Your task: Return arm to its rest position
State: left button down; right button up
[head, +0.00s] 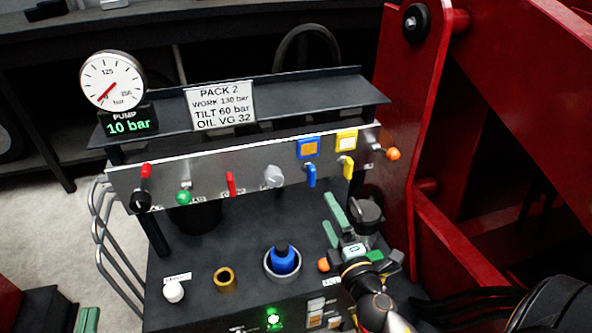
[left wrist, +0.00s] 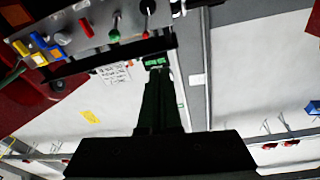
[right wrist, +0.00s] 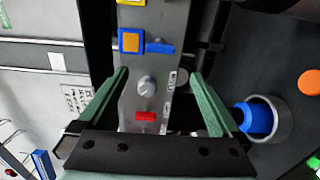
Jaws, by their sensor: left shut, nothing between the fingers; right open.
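My right gripper (head: 328,211) is open and empty in the head view. It hovers over the right part of the dark console, below the steel valve panel (head: 240,178). In the right wrist view its two green fingers (right wrist: 160,74) are spread, with the panel's grey knob and a red lever seen between them. My left gripper (head: 87,319) shows only partly at the bottom left corner of the head view, away from the console. In the left wrist view its dark green fingers (left wrist: 155,64) are shut together with nothing between them.
A gauge (head: 112,80) reads 10 bar beside a PACK 2 sign (head: 221,103). A blue knob (head: 283,259) sits in a grey cup near the right gripper. Red machine frames (head: 418,140) stand close on the right. A rail (head: 110,240) edges the console's left; floor there is open.

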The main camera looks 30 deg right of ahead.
jog(key=s+a+r+m+y+p, duration=0.1)
jog(key=s+a+r+m+y, duration=0.3)
jog(key=a, duration=0.4)
jog(key=s+a+r+m+y+p, duration=0.1)
jog(key=a+r+m+y, duration=0.4)
jog(key=a, duration=0.4)
pick_arm(q)
jog(key=s+a+f+n+g+y+p, duration=0.2)
jog(key=s+f+g+p, duration=0.4)
jog(key=p, duration=1.5)
jog(key=s+n+g+y, duration=0.1)
jog(key=s+g, duration=0.2)
jog(key=shift+s+a+n+y, duration=0.15)
jog(key=shift+a+n+y, duration=0.15)
jog(key=shift+y, duration=0.1)
pick_arm(e)
jog(key=s+d+f+m+g+h, duration=0.2)
jog(key=s+d+f+m+g, duration=0.1)
jog(key=s+f+g, duration=0.5)
jog(key=shift+s+m+h, duration=0.4)
jog(key=shift+s+m, duration=0.3)
